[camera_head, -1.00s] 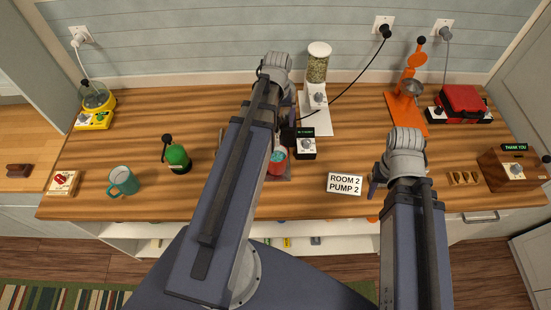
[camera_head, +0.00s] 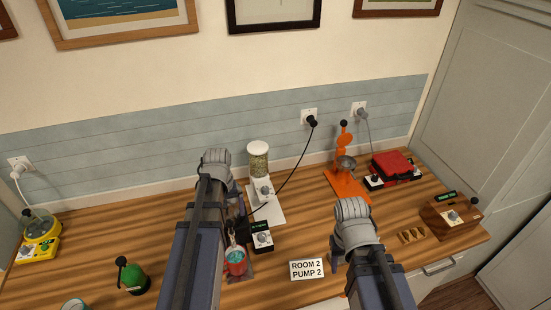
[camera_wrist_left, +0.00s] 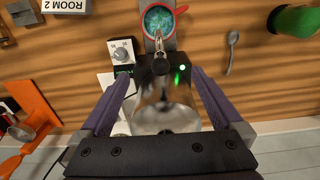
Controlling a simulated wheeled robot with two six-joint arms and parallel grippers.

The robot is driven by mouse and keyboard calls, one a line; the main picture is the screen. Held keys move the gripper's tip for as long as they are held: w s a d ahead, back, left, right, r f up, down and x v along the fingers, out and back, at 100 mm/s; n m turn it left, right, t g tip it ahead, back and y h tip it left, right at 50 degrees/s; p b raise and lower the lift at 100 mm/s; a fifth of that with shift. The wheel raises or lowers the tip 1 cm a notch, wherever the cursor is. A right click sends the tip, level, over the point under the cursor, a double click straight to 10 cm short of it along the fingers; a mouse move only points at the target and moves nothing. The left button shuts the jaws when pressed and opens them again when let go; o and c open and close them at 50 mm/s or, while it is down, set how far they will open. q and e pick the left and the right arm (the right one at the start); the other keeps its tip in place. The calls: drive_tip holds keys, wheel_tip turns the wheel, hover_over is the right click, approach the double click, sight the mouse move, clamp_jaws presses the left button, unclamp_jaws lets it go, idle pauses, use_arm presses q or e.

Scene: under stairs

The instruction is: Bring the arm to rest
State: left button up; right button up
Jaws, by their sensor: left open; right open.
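My left gripper (camera_wrist_left: 161,76) is open in the left wrist view, its two purple fingers spread wide with a dark appliance with a shiny metal part (camera_wrist_left: 166,105) showing between them. I cannot tell whether the fingers touch it. In the head view the left arm reaches over the counter and hides most of this gripper. A red cup (camera_head: 236,262) with teal contents sits just below that appliance; it also shows in the left wrist view (camera_wrist_left: 159,20). My right gripper (camera_head: 335,250) is mostly hidden behind its wrist, above the counter beside the ROOM 2 PUMP 2 sign (camera_head: 307,269).
On the wooden counter (camera_head: 150,225) stand a grain dispenser (camera_head: 259,162), an orange stand (camera_head: 347,185), a red-lidded appliance (camera_head: 392,165), a wooden box (camera_head: 450,215), a green bottle (camera_head: 132,278) and a yellow appliance (camera_head: 40,235). A black cord (camera_head: 290,178) runs to the wall socket.

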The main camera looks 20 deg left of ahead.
use_arm(q)
drive_tip(key=s+d+f+m+b, duration=0.2)
drive_tip(key=d+f+m+b, duration=0.1)
drive_tip(key=d+f+b, duration=0.4)
drive_tip(key=s+d+f+m+b, duration=0.3)
drive_tip(key=d+f+b, duration=0.3)
drive_tip(key=d, duration=0.3)
drive_tip(key=s+d+f+m+y+b, duration=0.1)
drive_tip(key=s+d+f+m+b, duration=0.2)
drive_tip(key=d+f+b, duration=0.4)
drive_tip(key=shift+s+d+f+m+b, duration=0.1)
drive_tip(key=shift+d+f+m+b, duration=0.15)
drive_tip(key=shift+d, duration=0.3)
drive_tip(key=shift+s+d+f+m+b, duration=0.1)
drive_tip(key=shift+d+m+b, duration=0.1)
drive_tip(key=shift+d, duration=0.5)
